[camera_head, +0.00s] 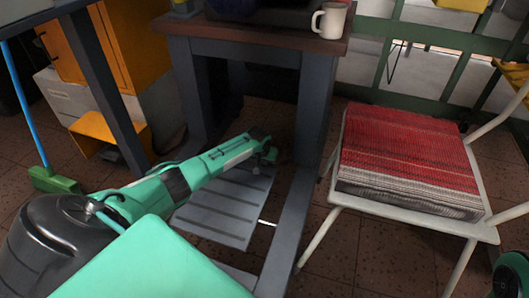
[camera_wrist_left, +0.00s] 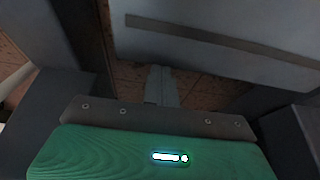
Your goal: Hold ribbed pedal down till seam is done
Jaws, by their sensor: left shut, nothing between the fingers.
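The ribbed pedal (camera_head: 220,208) is a grey plate with raised ridges, low between the dark legs of the work table. My left arm reaches in over it, and my left gripper (camera_head: 268,154) is by its far edge. In the left wrist view the shut, empty fingers (camera_wrist_left: 162,88) point toward a grey plate with a dark strip (camera_wrist_left: 215,45), which looks like the pedal. I cannot tell whether the fingertips touch it or whether it is pressed down. The seam is not in view. My right gripper is not in view.
A dark table leg (camera_head: 305,150) stands close to the right of my left gripper. A chair (camera_head: 482,232) with a red striped cushion (camera_head: 408,150) is at the right. A white mug (camera_head: 330,20) stands on the wooden tabletop (camera_head: 255,32). An orange cabinet (camera_head: 125,45) is at the left.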

